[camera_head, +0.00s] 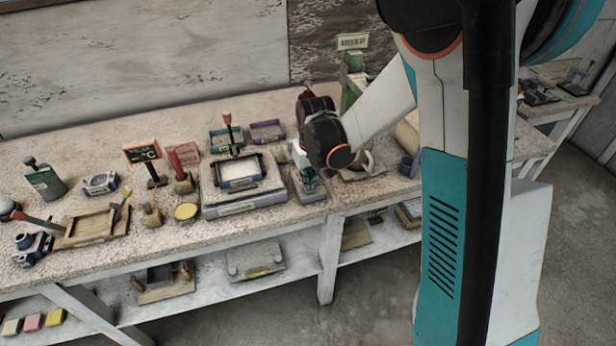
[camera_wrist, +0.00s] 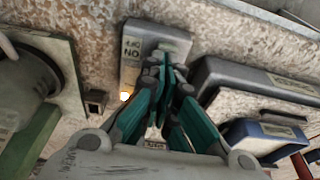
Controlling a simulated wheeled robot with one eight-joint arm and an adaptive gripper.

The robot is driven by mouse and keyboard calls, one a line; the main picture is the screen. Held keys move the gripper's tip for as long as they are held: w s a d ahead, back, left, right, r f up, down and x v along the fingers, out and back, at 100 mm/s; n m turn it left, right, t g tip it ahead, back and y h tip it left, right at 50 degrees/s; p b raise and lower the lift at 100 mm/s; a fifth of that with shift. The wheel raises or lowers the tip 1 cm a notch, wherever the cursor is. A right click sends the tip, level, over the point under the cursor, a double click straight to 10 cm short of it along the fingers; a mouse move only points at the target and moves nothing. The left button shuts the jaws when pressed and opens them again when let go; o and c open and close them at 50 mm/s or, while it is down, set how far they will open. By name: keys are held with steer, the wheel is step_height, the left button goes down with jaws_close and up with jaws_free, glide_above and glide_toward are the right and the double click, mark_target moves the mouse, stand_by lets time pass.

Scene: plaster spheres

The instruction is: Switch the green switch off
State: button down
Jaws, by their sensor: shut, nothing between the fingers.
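My gripper (camera_head: 309,184) reaches down over the bench between the blue-framed tray and a rounded device. Its teal fingers (camera_wrist: 171,72) are closed together, with nothing seen between them. The fingertips are over a small grey switch base (camera_wrist: 143,32) with a white label reading "NO"; whether they touch it is unclear. The base also shows in the head view (camera_head: 311,197), largely behind the gripper.
A grey unit with a blue-framed tray (camera_head: 239,185) stands close left of my gripper. A rounded device (camera_head: 367,161) is close on the right. Several tools and a green bottle (camera_head: 45,181) stand farther left. A tall green stand (camera_head: 352,85) is behind.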

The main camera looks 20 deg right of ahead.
steer(key=shift+s+f+t+b, duration=0.4)
steer(key=shift+f+t+b, duration=0.15)
steer(key=shift+t+b, duration=0.15)
steer(key=shift+s, duration=0.5)
steer(key=shift+w, duration=0.15)
